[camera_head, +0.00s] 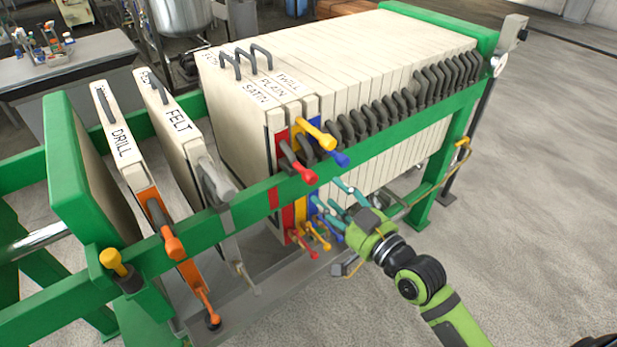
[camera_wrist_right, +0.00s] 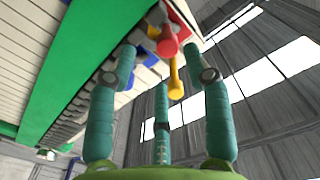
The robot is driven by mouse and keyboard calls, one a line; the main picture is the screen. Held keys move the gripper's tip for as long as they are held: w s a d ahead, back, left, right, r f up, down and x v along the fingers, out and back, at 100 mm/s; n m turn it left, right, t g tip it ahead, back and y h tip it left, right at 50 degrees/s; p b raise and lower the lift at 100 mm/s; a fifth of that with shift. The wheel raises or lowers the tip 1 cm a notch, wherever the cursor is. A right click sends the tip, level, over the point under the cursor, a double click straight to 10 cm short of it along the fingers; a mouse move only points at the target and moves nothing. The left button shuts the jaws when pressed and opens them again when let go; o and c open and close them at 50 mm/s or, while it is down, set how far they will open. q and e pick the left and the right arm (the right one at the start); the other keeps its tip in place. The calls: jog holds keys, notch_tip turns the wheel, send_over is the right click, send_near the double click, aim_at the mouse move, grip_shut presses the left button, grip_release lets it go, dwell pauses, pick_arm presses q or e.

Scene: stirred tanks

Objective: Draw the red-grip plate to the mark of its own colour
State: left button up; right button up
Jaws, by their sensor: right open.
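The red-grip plate, labelled SATIN (camera_head: 262,95), stands upright at the left end of the pale plate pack, with a red edge strip. Its red grip (camera_head: 304,173) sticks out over the green rail (camera_head: 375,150); a red grip (camera_wrist_right: 168,42) also shows beyond my fingers in the wrist view. A red band (camera_head: 273,198) lies on the rail just left of this plate. My right gripper (camera_head: 342,205) is open and empty, below the rail, right of and lower than the upper red grip, apart from it. My left gripper is out of view.
Yellow (camera_head: 316,134) and blue (camera_head: 341,158) grips crowd beside the red one. A gap separates the pack from the FELT plate (camera_head: 176,118), and the DRILL plate (camera_head: 118,135) stands further left. A grey band (camera_head: 225,218) also marks the rail. Floor at right is clear.

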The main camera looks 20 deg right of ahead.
aim_at(314, 182)
jog(key=shift+w+a+r, duration=0.2)
jog(key=shift+r, duration=0.15)
jog(key=shift+p+x, duration=0.55)
jog(key=shift+x, duration=2.65)
jog(key=shift+a, duration=0.1)
grip_shut()
